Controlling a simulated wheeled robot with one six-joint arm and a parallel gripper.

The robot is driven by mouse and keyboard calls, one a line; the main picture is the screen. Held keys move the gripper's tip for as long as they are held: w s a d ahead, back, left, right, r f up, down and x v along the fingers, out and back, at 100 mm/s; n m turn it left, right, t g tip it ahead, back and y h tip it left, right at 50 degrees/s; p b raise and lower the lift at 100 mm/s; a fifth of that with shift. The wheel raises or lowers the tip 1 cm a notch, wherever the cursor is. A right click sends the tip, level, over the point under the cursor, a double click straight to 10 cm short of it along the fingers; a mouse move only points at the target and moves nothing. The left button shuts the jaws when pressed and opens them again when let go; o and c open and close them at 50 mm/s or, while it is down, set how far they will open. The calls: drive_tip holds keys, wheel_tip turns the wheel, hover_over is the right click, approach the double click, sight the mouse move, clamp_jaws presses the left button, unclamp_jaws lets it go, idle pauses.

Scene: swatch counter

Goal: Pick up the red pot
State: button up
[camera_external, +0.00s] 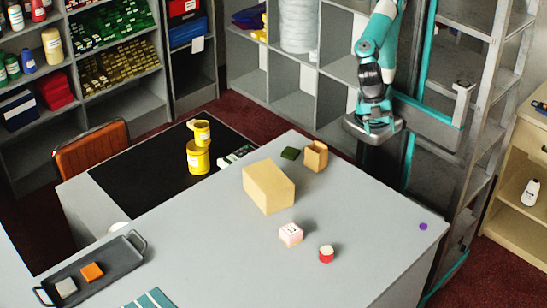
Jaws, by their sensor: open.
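The red pot (326,254) is a small red cylinder with a pale top. It stands upright on the grey counter (360,220), toward the front right, just right of a small pinkish-white box with dark dots on top (290,234). My gripper (372,130) hangs from the teal arm beyond the counter's far right side, in front of the grey shelving. It is open, and I see nothing in it. It is well apart from the red pot, farther back and higher in the picture. The fingers are small and dark here.
A tan block (268,187) stands mid-counter, with an open tan box (315,155) and a dark green piece (290,153) behind it. Yellow cans (198,158) stand on a black mat. A dark tray (92,266) lies front left. The counter around a purple disc (423,226) is clear.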

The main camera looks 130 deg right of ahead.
drive_tip(key=w+a+r+m+t+h, duration=0.1)
drive_tip(key=w+a, duration=0.1)
drive_tip(key=w, duration=0.7)
drive_tip(key=w+a+r+t, duration=0.1)
drive_tip(key=w+a, duration=0.1)
drive_tip(key=w, duration=0.6)
drive_tip(key=m+t+h+p, duration=0.1)
drive_tip(key=t+p, duration=0.1)
approach(327, 251)
drive_tip(key=x, duration=0.1)
drive_tip(key=p+x, duration=0.2)
drive_tip(key=shift+w+a+f, duration=0.15)
drive_tip(key=shift+a+f, duration=0.2)
drive_tip(key=shift+d+p+x, duration=0.15)
drive_tip(key=shift+p+x, duration=0.55)
drive_tip(key=shift+x, duration=0.7)
drive_tip(key=shift+d+p+x, duration=0.15)
drive_tip(key=shift+p+x, duration=0.55)
drive_tip(key=shift+x, duration=0.7)
drive_tip(key=c, duration=1)
